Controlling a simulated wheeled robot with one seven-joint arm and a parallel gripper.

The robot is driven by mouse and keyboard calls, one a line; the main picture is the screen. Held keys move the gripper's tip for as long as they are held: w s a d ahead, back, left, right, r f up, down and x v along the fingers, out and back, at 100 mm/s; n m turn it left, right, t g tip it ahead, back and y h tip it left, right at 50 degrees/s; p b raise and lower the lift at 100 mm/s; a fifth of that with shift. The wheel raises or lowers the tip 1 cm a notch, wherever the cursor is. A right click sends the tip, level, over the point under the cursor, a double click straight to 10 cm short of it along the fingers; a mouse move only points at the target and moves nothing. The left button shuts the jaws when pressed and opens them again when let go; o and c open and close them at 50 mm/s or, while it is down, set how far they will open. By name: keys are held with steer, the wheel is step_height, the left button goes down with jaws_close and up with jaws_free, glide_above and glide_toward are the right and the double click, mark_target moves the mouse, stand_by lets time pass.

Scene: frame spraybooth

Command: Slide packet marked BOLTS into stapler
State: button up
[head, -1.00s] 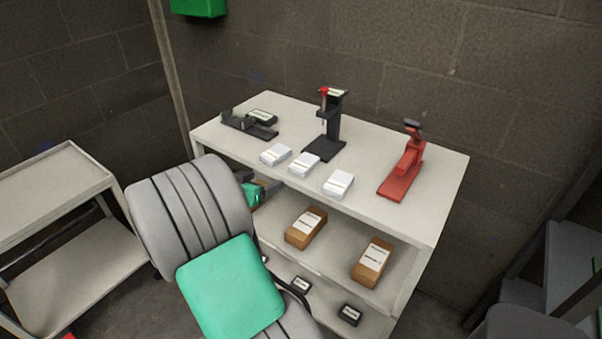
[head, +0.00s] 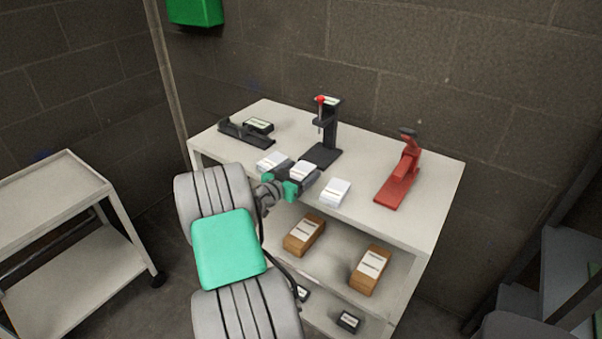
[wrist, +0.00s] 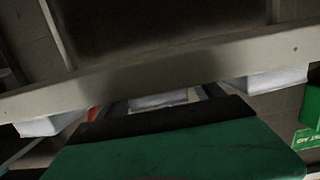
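Three white packets lie near the front edge of the table top: a left one (head: 273,161), a middle one (head: 303,171) and a right one (head: 335,191). Their labels are too small to read, so I cannot tell which says BOLTS. A red stapler-like device (head: 401,178) stands on the right of the table. My gripper (head: 297,178) is at the front edge, its open dark fingers at either side of the middle packet, which also shows between them in the wrist view (wrist: 160,100). Whether they touch it is unclear.
A black press-like stand (head: 329,138) stands behind the packets, and a low black device (head: 245,133) is at the left. The shelf below holds brown boxes (head: 305,235). Table top (head: 365,164) is clear between the right packet and the red device.

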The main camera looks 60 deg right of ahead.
steer(key=c, duration=1.3)
steer(key=shift+c, duration=0.2)
